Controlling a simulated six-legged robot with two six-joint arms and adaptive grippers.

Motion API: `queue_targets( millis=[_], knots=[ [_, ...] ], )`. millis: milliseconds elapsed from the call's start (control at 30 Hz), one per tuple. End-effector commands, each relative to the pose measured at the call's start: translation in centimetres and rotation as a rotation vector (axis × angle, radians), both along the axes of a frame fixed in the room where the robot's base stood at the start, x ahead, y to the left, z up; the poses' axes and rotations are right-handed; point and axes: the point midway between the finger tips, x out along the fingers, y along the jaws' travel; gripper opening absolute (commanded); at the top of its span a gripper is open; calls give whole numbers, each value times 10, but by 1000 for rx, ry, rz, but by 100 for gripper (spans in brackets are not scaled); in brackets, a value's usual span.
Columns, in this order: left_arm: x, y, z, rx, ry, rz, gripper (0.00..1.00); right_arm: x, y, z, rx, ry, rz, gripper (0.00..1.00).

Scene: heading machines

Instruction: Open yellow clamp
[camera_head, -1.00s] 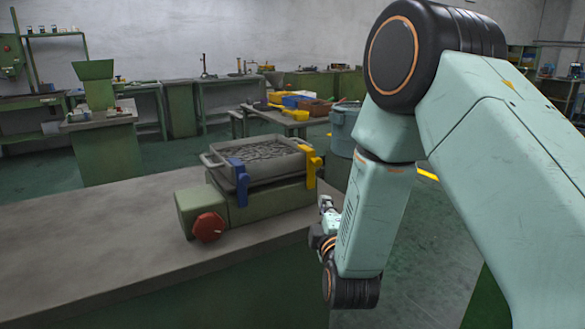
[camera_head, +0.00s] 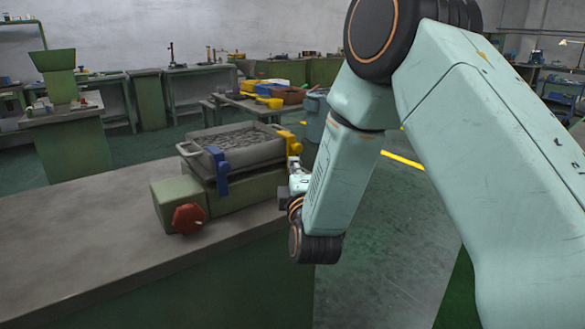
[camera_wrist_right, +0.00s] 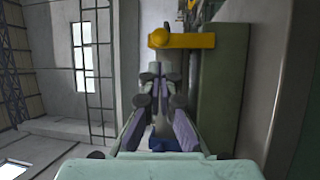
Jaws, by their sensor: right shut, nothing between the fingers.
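The yellow clamp (camera_head: 289,142) is on the right end of a green machine (camera_head: 250,191), beside a grey tray (camera_head: 190,153) of small dark pieces. A blue clamp (camera_head: 221,172) holds the near side of the tray. My right gripper (camera_head: 294,164) is just below the yellow clamp and partly hidden by my arm. In the right wrist view, the yellow clamp (camera_wrist_right: 190,41) lies just beyond the fingertips of the gripper (camera_wrist_right: 161,76). The fingers are together with nothing between them. I cannot tell whether they touch the clamp. My left gripper is not in view.
The machine stands on a grey-topped bench (camera_head: 90,235), with a red knob (camera_head: 188,218) at its front left. A blue-grey drum (camera_head: 316,112) stands behind. A table with coloured bins (camera_head: 255,88) is farther back. The bench top at left is clear.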

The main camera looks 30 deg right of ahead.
Motion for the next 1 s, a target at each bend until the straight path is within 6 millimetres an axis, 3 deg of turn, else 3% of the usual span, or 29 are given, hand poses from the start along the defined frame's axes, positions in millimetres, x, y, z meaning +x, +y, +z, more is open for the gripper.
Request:
queue_targets(
  millis=[200,400,1000],
  knots=[
    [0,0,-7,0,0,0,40,39,-14,4,0,-3,1,0],
    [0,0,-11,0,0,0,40,61,-22,8,-1,-2,1,0],
    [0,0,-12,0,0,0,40,69,-26,9,0,-3,1,0]
  ],
)
